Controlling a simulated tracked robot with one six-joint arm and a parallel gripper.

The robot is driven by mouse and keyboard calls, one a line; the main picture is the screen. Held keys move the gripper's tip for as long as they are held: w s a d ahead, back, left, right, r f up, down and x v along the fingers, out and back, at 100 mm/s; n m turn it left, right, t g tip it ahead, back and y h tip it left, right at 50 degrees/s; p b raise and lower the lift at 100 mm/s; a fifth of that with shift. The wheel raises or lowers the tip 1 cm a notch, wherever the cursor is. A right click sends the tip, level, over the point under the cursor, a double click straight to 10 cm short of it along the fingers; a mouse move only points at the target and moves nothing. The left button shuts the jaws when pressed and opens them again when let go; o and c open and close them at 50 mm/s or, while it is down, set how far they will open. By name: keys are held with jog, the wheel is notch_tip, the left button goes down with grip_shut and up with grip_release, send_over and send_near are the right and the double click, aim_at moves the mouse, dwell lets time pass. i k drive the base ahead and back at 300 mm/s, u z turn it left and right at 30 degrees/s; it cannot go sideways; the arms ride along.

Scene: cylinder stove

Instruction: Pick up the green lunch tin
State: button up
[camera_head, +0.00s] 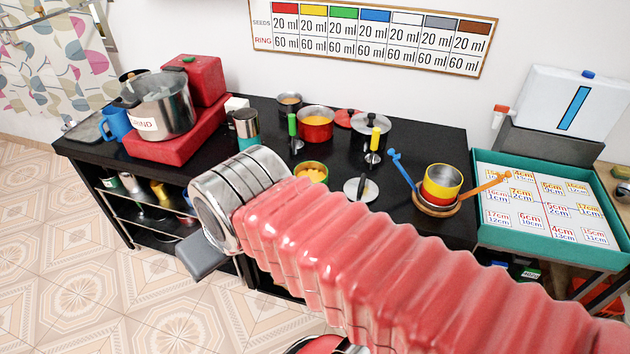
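I cannot pick out a green lunch tin for certain. A small dark item with a green patch (530,273) shows low under the teal tray at the right; it is too small and partly hidden to name. My arm crosses the middle of the picture, with red bellows and a silver ringed end. A grey part of my gripper (203,258) sticks out below that end, in front of the black table's front edge. The fingertips are not clearly seen, so I cannot tell whether it is open or shut, and nothing held is visible.
The black table (440,150) carries a large pot (164,108) on a red stand, a red pot (315,124), a lidded pot (370,127) and stacked bowls (442,183). A teal tray (551,255) stands right. Tiled floor (50,250) is clear at left.

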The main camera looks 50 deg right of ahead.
aim_at(318, 172)
jog(key=u, duration=0.05)
jog(key=i, duration=1)
jog(key=z, duration=0.05)
